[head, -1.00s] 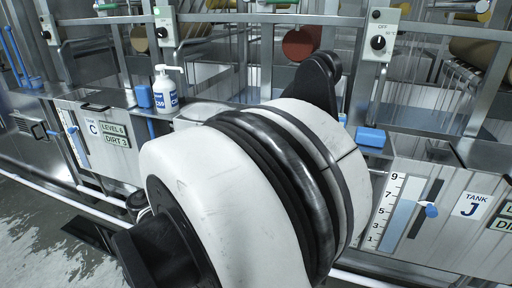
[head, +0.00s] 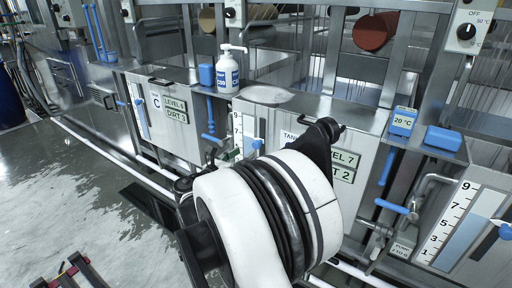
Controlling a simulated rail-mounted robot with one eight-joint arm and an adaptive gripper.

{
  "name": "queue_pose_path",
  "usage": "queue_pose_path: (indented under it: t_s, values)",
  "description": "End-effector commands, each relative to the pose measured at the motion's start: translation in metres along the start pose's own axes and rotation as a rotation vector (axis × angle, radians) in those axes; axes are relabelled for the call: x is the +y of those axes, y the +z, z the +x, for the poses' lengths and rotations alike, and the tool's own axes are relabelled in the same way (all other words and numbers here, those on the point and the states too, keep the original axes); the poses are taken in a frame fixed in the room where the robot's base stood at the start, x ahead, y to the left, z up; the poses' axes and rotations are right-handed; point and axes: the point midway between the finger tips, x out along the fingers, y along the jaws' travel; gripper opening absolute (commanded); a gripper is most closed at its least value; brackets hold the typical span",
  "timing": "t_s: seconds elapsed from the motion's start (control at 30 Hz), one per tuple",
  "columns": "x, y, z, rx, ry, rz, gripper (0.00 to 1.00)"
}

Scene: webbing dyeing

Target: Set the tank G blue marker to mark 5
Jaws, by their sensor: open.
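A middle tank front (head: 345,205) carries a white level scale (head: 237,125) and a label (head: 289,136) starting "TAN"; its letter is hidden by my arm. A blue marker (head: 257,143) shows beside this scale. The lower part of the scale is hidden behind my arm, so I cannot read which mark the marker is at. My white and black arm fills the lower middle of the head view. I cannot make out my gripper.
Tank C (head: 155,101) stands to the left; another scale with a blue marker (head: 505,231) is at the right. A white pump bottle (head: 228,70) and blue boxes (head: 402,121) stand on the ledge. Blue valve handles (head: 391,206) and pipes stick out. Wet floor (head: 90,195) lies open at left.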

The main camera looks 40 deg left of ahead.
Motion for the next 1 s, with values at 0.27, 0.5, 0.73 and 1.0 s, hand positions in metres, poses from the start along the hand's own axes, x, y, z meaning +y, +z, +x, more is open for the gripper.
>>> queue_pose_path:
  t_s: [0.27,0.5,0.73,1.0]
  values:
    - [-0.001,-0.001,0.051,0.000,-0.002,0.001,0.44]
    - [0.000,0.000,0.074,0.000,0.000,0.001,0.44]
    - [0.000,0.000,0.079,0.000,0.000,0.001,0.44]
    - [0.000,0.000,0.078,0.000,0.000,0.001,0.26]
